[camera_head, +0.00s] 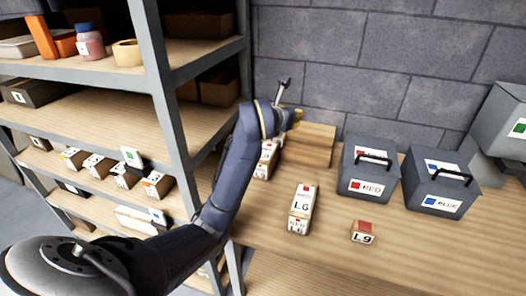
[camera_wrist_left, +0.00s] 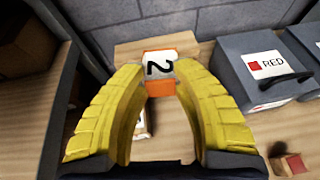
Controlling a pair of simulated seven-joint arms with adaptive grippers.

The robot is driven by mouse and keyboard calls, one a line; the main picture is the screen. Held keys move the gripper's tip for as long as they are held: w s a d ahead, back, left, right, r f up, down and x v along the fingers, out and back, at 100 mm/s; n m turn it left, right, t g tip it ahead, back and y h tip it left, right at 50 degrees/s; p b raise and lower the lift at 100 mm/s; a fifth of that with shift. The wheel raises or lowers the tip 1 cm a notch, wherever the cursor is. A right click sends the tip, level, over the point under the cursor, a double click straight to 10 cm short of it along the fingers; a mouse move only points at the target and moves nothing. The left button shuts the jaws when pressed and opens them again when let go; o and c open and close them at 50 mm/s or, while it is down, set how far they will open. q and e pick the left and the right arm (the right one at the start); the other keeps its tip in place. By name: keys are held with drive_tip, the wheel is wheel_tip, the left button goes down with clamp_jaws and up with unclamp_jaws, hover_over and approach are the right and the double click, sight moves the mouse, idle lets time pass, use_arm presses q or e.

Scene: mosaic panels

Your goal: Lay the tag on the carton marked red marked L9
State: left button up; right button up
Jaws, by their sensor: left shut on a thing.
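The small carton L9 (camera_head: 363,236) stands on the bench, with a red patch on top and a white front label. It shows as a red-topped block in the left wrist view (camera_wrist_left: 291,164). My left gripper (camera_head: 297,116) is over the back of the bench, left of and behind L9. In the left wrist view its yellow fingers (camera_wrist_left: 160,76) are shut on a small white-and-orange piece (camera_wrist_left: 158,68) with a black mark like a 2. The head view does not show this piece clearly. I cannot tell whether it is the tag. My right gripper is not in view.
Carton L6 (camera_head: 302,203) stands left of L9; another carton (camera_head: 267,160) is partly behind my arm. A wooden block (camera_head: 313,141) is at the back. Grey boxes labelled RED (camera_head: 369,172) and BLUE (camera_head: 440,182) stand behind L9. A shelf (camera_head: 170,120) is left. Bench right of L9 is clear.

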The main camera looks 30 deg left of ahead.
use_arm(q)
wheel_tip(320, 180, up, 3)
drive_tip(key=n+y, duration=0.1)
hover_over(263, 157)
wheel_tip(263, 157, down, 20)
drive_tip(key=shift+s, duration=0.15)
idle(0.5)
drive_tip(key=shift+f, duration=0.15)
drive_tip(key=o, duration=0.8)
drive_tip(key=shift+c, duration=0.2)
drive_tip(key=v, duration=1.2)
drive_tip(key=shift+d+r, duration=0.25)
drive_tip(key=shift+y, duration=0.3)
